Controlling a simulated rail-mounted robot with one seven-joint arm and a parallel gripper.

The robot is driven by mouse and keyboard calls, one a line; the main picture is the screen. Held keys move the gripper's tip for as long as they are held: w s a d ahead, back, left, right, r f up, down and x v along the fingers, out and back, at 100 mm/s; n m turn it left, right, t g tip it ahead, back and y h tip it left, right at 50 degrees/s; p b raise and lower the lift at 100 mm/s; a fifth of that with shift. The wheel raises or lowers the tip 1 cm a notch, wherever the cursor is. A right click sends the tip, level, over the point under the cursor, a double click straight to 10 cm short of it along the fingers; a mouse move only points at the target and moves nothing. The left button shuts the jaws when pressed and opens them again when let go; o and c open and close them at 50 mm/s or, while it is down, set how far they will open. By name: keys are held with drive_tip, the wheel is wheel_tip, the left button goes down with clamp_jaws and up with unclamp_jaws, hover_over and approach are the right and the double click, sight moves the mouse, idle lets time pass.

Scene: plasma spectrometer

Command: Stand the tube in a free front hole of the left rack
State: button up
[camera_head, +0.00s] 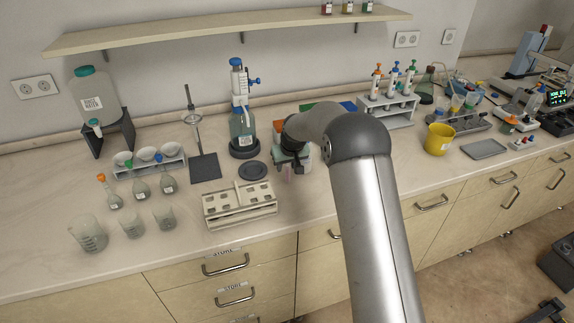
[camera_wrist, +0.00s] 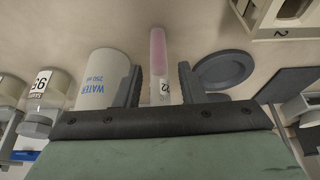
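The tube (camera_wrist: 158,52), with pink liquid at its lower end and a label reading 22, hangs upright between the two dark fingers of my gripper (camera_wrist: 160,85). No support shows under it, though the contact with the fingers is not clear. In the head view the gripper (camera_head: 290,161) is partly behind my arm, with a faint pink bit of tube below it. Part of a cream rack (camera_wrist: 285,22), marked 2, shows at the wrist view's top right. Its hole contents are too small to tell.
A round dark disc (camera_head: 253,170) lies between gripper and rack. A dispenser bottle (camera_head: 243,125) and a stand (camera_head: 204,166) are behind. A WATER 250 ml container (camera_wrist: 103,78) is beside the tube. Glassware (camera_head: 132,224) stands left of the rack. Bare bench lies in front.

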drive_tip(key=b+v, duration=0.3)
drive_tip(key=v, duration=0.9)
drive_tip(key=s+d+r, duration=0.1)
drive_tip(key=s+d, duration=0.1)
drive_tip(key=s, duration=0.5)
drive_tip(key=s+d+r+m+g, duration=0.1)
drive_tip(key=s+d, duration=0.2)
drive_tip(key=s, duration=0.5)
drive_tip(key=s+d+r+g+h, duration=0.1)
drive_tip(key=s+d, duration=0.1)
drive_tip(key=s, duration=0.6)
drive_tip(key=shift+d+r+m, duration=0.35)
drive_tip(key=shift+d+m, duration=0.05)
drive_tip(key=shift+o, duration=0.5)
drive_tip(key=s+d+f+g, duration=0.1)
drive_tip(key=s+f, duration=0.1)
drive_tip(key=s, duration=0.8)
drive_tip(key=s+d+f+m, duration=0.1)
drive_tip(key=s+d+f, duration=0.1)
drive_tip(key=s, duration=0.8)
drive_tip(key=shift+d+f+m+g, duration=0.2)
drive_tip(key=shift+f+m+g, duration=0.1)
drive_tip(key=shift+f+g, duration=0.15)
